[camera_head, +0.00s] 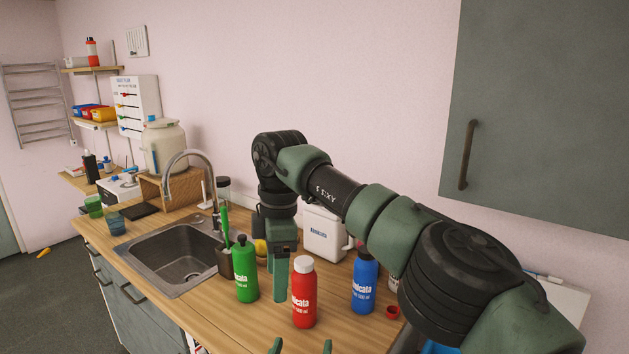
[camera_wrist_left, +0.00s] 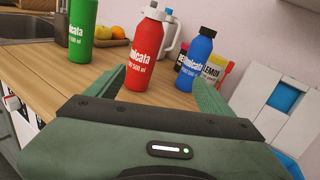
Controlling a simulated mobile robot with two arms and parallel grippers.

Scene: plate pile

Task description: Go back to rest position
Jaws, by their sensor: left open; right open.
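My left gripper (camera_head: 301,347) shows only as two fingertips at the bottom edge of the head view. In the left wrist view my left gripper (camera_wrist_left: 159,78) is open and empty, with the red bottle (camera_wrist_left: 146,50) standing beyond the gap between its fingers. My right gripper (camera_head: 278,272) points down over the counter, between the green bottle (camera_head: 246,272) and the red bottle (camera_head: 304,293). It is open and I see nothing held in it. Its fingertips are partly hard to make out beside the bottles.
A blue bottle (camera_head: 364,283) stands right of the red one, with a red cap (camera_head: 392,312) nearby. A white jug (camera_head: 322,236) stands behind my right arm. The sink (camera_head: 180,257) and its faucet are to the left. A wall cabinet (camera_head: 545,110) hangs at upper right.

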